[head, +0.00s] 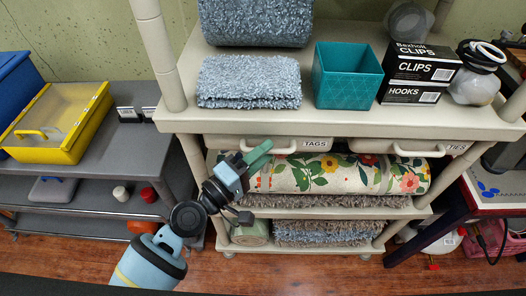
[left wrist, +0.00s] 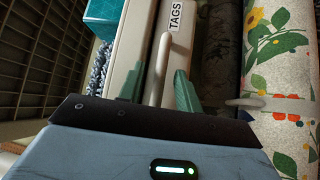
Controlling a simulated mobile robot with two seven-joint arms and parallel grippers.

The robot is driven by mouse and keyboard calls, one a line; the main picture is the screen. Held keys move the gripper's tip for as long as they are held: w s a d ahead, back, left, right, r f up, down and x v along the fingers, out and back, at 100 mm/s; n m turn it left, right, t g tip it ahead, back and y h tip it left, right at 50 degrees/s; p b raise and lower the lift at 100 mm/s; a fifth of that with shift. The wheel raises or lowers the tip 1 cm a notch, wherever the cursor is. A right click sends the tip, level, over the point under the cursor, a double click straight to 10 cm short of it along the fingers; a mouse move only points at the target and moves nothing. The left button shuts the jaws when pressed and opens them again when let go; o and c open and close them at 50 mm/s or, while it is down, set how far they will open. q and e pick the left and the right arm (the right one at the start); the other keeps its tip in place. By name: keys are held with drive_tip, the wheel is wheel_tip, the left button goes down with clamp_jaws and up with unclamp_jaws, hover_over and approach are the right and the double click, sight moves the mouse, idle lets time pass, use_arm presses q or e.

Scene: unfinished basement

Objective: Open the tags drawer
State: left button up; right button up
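The tags drawer (head: 233,143) is a beige front labelled "TAGS" under the shelf top, with a pale bar handle (head: 285,148). It looks shut, level with the drawer beside it. My left gripper (head: 260,153) has green fingers and is at the left part of this handle. In the left wrist view the handle (left wrist: 160,68) runs between the two green fingers of the gripper (left wrist: 158,92), one finger on each side. Gaps show between fingers and handle, so the gripper looks open; contact is not clear. My right gripper is not in view.
A second drawer labelled "TIES" (head: 400,147) is to the right. A floral roll (head: 340,174) lies right below the drawers. Above stand a folded grey towel (head: 249,82), a teal box (head: 347,76) and clips boxes (head: 420,64). A yellow bin (head: 75,120) is at left.

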use_arm(q)
drive_tip(key=shift+w+d, duration=0.15)
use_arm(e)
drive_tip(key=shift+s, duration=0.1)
use_arm(q)
clamp_jaws()
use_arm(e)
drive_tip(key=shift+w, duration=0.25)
